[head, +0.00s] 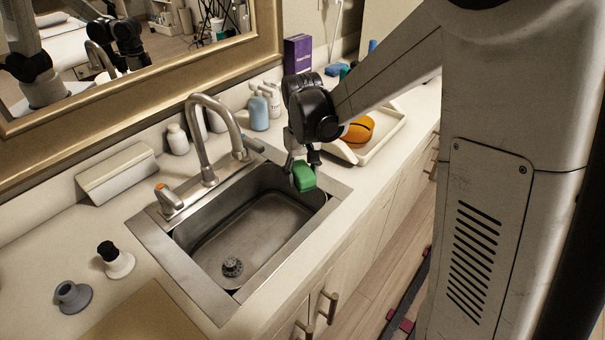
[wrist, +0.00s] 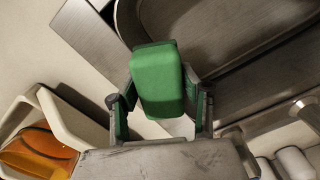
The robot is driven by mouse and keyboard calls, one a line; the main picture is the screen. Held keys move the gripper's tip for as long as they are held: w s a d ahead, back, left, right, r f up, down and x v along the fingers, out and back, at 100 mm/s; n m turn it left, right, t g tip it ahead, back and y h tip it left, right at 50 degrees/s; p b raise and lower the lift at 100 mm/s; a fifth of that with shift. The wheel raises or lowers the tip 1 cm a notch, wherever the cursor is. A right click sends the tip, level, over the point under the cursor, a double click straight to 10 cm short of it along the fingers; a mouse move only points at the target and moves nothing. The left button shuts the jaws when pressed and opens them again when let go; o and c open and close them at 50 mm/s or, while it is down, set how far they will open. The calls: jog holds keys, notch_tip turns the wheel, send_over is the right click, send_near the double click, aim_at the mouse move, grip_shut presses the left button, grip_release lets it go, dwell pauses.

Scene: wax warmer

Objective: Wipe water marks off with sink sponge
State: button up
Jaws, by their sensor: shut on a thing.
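A green sponge (head: 303,176) is held in my gripper (head: 302,160) above the right end of the steel sink (head: 190,248). In the wrist view the sponge (wrist: 158,78) sits between the two fingers of my gripper (wrist: 160,104), which are shut on it. The sink's rim and basin lie beyond it there. The sink basin looks empty, with a dark drain (head: 232,267) at its bottom. I cannot make out clear water marks on the steel. Whether the sponge touches the sink's rim or wall I cannot tell.
A curved faucet (head: 205,130) with an orange-tipped handle (head: 163,190) stands behind the basin. A white tray (head: 393,137) with an orange object (head: 358,131) is to the right. Bottles (head: 259,108) stand along the mirror. Small jars (head: 115,260) sit on the left counter.

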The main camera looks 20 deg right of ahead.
aim_at(326, 172)
jog(key=shift+w+a, duration=0.1)
jog(key=shift+w+a, duration=0.7)
jog(key=shift+w, duration=0.35)
jog(key=shift+d, duration=0.1)
jog(key=shift+w+d+b, duration=0.2)
jog(key=shift+w+d, duration=0.5)
jog(key=shift+d, duration=0.3)
jog(key=shift+w+d+b, duration=0.25)
jog(key=shift+w+d, duration=0.45)
jog(key=shift+d, duration=0.25)
jog(key=shift+w+d+b, duration=0.2)
jog(key=shift+w+d, duration=0.5)
jog(key=shift+d, duration=0.3)
jog(key=shift+s+d, duration=0.8)
jog(key=shift+s, duration=0.35)
jog(key=shift+s+d, duration=0.75)
jog(key=shift+s, duration=0.35)
